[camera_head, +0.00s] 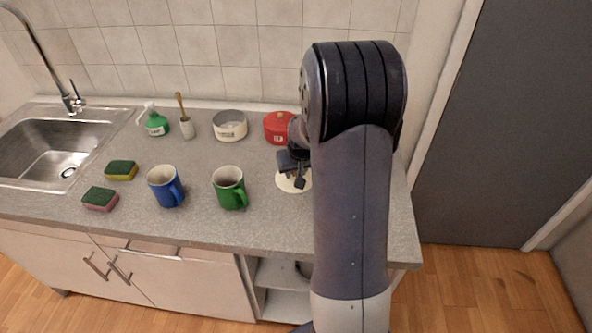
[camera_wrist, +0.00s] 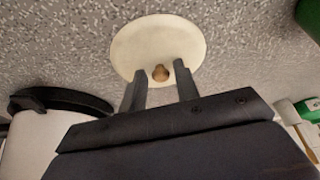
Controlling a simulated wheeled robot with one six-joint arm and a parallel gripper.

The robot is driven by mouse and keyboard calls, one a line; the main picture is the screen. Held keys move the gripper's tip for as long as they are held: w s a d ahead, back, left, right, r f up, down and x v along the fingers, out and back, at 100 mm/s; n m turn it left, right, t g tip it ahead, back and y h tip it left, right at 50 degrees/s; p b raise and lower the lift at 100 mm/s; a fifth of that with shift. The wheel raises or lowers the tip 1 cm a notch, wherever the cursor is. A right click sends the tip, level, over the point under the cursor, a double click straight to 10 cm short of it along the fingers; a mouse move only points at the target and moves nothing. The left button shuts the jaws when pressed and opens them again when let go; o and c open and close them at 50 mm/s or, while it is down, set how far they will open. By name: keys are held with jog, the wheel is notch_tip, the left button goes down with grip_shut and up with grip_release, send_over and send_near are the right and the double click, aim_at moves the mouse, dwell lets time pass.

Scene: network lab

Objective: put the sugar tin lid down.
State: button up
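The sugar tin lid is a round cream disc with a brown knob, and it appears to lie flat on the grey counter. It shows in the head view (camera_head: 296,186) near the right end of the counter and in the wrist view (camera_wrist: 138,42). My gripper (camera_head: 294,178) is just above it. In the wrist view my gripper (camera_wrist: 160,68) has its fingers apart, one on each side of the knob, with gaps showing. An open cream tin (camera_head: 230,133) with dark lettering and pale contents stands behind, by the wall.
A red lidded pot (camera_head: 277,130) stands behind my gripper. A green mug (camera_head: 228,190) and a blue mug (camera_head: 163,188) stand to the left.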

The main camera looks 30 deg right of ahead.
jog(key=shift+o, duration=0.9)
jog(key=shift+s+r, duration=0.1)
jog(key=shift+r, duration=0.35)
jog(key=d+v, duration=0.1)
jog(key=v, duration=1)
jog(key=shift+a+r+b, duration=0.2)
jog(key=shift+a+b, duration=0.15)
jog(key=shift+a, duration=0.15)
jog(key=shift+s, duration=0.1)
